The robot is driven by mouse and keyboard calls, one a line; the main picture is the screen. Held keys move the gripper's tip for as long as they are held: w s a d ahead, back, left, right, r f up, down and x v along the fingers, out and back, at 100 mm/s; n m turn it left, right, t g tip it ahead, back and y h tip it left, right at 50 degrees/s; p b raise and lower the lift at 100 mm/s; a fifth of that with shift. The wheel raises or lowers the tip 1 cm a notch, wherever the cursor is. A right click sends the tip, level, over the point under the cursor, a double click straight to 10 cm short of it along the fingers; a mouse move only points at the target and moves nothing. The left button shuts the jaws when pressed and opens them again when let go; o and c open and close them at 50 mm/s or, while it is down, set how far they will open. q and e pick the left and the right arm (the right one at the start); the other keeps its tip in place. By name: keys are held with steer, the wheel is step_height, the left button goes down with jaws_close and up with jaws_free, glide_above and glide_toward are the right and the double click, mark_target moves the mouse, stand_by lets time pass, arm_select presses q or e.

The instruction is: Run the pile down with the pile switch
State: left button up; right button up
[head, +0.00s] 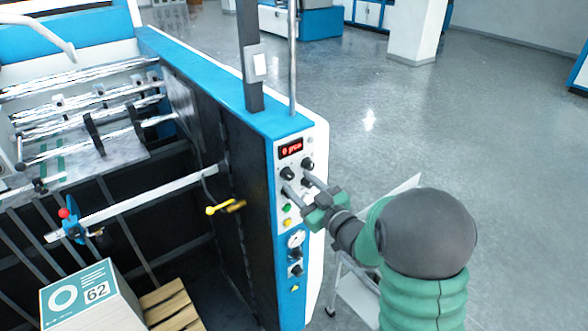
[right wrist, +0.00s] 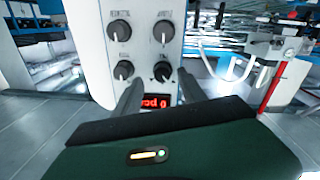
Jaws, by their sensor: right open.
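The control panel (head: 312,143) is on the end face of the blue and white machine. It has a red lit display (head: 290,149), dark knobs (head: 287,173) and coloured buttons. My right gripper (head: 298,183) is open and empty in front of the panel, below the display. The right wrist view shows the panel upside down, with several dark knobs (right wrist: 119,28) and the display (right wrist: 155,102) between my fingers. I cannot tell which control is the pile switch; the labels are blurred. A box marked 62 (head: 80,297) sits on a wooden pallet (head: 168,302) inside the machine.
A yellow handle (head: 225,208) sticks out of the machine's dark side. A dark post with a white switch box (head: 258,63) rises above the panel. A light-coloured stand (head: 358,290) is partly hidden behind my right arm. The floor to the right is open.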

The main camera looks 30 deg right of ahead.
mark_target(291, 177)
steer(key=w, duration=0.3)
steer(key=shift+w+a+p, duration=0.3)
steer(key=shift+a+p, duration=0.05)
steer(key=shift+s, duration=0.1)
steer(key=shift+s+r, duration=0.1)
steer(key=shift+c, duration=0.3)
steer(key=shift+d, duration=0.1)
jaws_close()
